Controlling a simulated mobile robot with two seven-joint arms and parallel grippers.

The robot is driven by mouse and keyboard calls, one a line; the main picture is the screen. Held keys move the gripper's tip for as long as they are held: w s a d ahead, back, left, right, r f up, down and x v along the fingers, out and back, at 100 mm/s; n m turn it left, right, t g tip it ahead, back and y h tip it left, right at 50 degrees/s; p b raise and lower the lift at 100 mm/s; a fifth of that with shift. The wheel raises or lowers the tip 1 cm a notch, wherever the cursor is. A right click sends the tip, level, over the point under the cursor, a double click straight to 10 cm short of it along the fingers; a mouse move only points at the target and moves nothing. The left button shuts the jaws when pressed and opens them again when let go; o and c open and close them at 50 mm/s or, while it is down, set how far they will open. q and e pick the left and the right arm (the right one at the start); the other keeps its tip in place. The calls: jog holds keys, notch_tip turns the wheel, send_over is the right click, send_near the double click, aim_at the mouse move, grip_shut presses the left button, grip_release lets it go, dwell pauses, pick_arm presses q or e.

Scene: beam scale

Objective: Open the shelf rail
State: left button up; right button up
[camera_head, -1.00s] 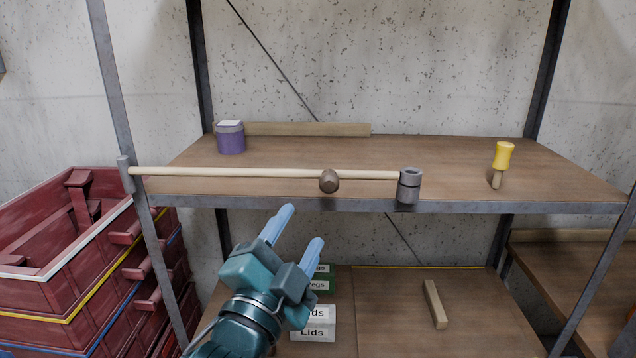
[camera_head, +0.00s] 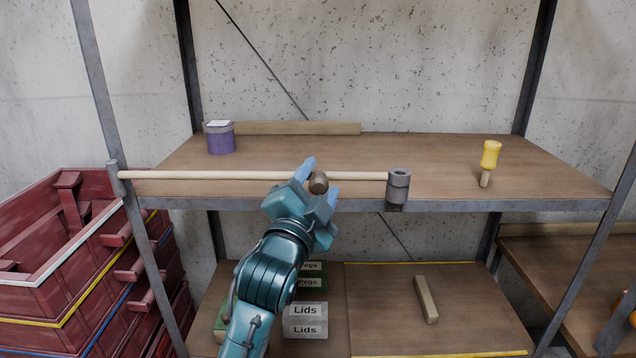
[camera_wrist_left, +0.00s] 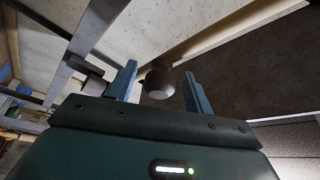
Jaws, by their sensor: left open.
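The shelf rail (camera_head: 230,175) is a pale wooden bar across the front of the upper shelf. Its left end is at a grey bracket (camera_head: 115,177) on the left post, and its right end sits at a grey cylindrical holder (camera_head: 398,187). A round brown knob (camera_head: 318,183) sticks out from the rail. My left gripper (camera_head: 320,178) is open, with one finger on each side of the knob. In the left wrist view the knob (camera_wrist_left: 160,82) lies between the two spread fingers, with gaps visible. My right gripper is not in view.
Red crates (camera_head: 60,250) are stacked at left. Boxes labelled Lids (camera_head: 305,320) and a wooden block (camera_head: 426,299) are on the lower shelf.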

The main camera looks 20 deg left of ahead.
pick_arm(q)
jog(key=shift+c, duration=0.4)
grip_shut()
